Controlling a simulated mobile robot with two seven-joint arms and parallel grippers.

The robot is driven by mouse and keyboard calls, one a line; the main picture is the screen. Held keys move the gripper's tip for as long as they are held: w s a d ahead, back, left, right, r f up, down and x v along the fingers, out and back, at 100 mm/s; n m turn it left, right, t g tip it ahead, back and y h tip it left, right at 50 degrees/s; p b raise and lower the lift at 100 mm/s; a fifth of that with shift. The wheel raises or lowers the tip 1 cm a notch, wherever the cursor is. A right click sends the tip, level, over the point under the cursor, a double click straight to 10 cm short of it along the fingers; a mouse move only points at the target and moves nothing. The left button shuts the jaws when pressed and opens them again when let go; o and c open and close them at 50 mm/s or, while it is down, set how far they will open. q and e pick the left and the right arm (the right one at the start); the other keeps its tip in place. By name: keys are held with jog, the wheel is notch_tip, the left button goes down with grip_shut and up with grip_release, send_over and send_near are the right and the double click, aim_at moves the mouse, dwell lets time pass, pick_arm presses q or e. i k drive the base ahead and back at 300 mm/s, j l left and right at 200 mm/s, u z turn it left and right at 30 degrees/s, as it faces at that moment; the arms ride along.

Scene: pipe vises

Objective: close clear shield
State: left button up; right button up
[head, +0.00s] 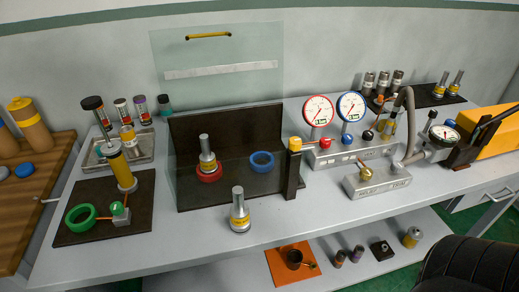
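The clear shield (215,100) is a see-through upright panel in the middle left of the head view. It stands raised above the dark back plate (222,128) of a black station on the bench. A yellow handle (208,36) is near its top edge and a pale strip (220,69) crosses it below. Under it, in the station, a metal cylinder (207,158) stands in a red ring (209,173), with an empty blue ring (262,162) to the right. Neither of my grippers is in view.
A silver cylinder with a yellow band (239,210) stands in front of the station. A black post with a yellow top (292,168) stands at its right. Gauges (318,110) are farther right. A black mat (107,207) with a green ring is at left.

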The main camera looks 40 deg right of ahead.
aim_at(274, 64)
jog(key=z, duration=0.95)
